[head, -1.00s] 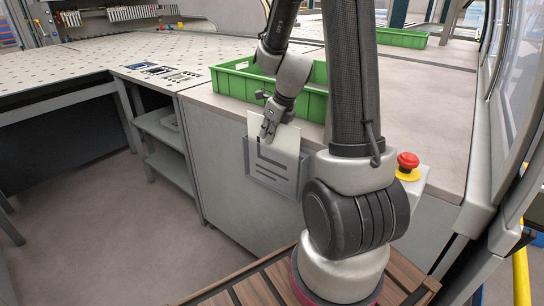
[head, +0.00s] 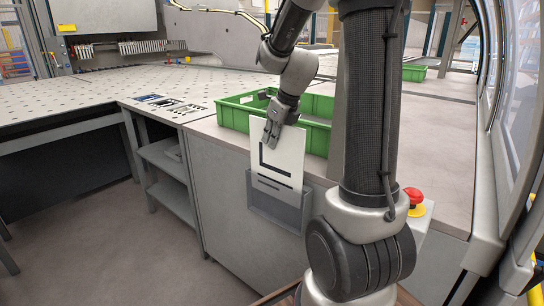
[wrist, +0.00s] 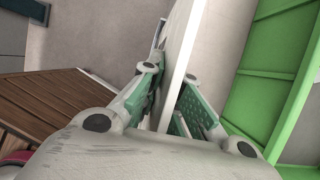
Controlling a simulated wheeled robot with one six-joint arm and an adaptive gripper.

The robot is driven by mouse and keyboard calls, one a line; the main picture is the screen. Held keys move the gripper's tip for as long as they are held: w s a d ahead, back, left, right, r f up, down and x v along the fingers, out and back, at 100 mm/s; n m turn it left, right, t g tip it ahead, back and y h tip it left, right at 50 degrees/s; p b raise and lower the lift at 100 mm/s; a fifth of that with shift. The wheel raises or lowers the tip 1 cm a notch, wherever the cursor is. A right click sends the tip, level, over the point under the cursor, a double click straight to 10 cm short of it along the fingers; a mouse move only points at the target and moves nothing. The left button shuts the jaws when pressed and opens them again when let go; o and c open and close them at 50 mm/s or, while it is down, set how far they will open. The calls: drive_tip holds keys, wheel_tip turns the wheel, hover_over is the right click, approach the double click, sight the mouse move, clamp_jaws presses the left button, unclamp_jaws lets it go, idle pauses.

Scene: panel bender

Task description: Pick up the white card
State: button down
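The white card (head: 276,158) with black marks stands upright in front of the grey cabinet face. Its lower end is still in or just behind the grey holder (head: 278,207) on that face. My gripper (head: 271,134) is shut on the card's upper part, one finger showing on its front. In the wrist view the card (wrist: 182,50) runs edge-on between the two green-padded fingers (wrist: 176,105), which press on both sides of it.
A green bin (head: 318,137) stands on the cabinet top just behind the card. A red emergency button (head: 414,195) is at the right. A second green bin (head: 414,73) is farther back. Open shelves (head: 165,155) are at the left.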

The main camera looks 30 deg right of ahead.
wheel_tip(320, 180, up, 18)
drive_tip(key=shift+r, duration=0.2)
idle(0.5)
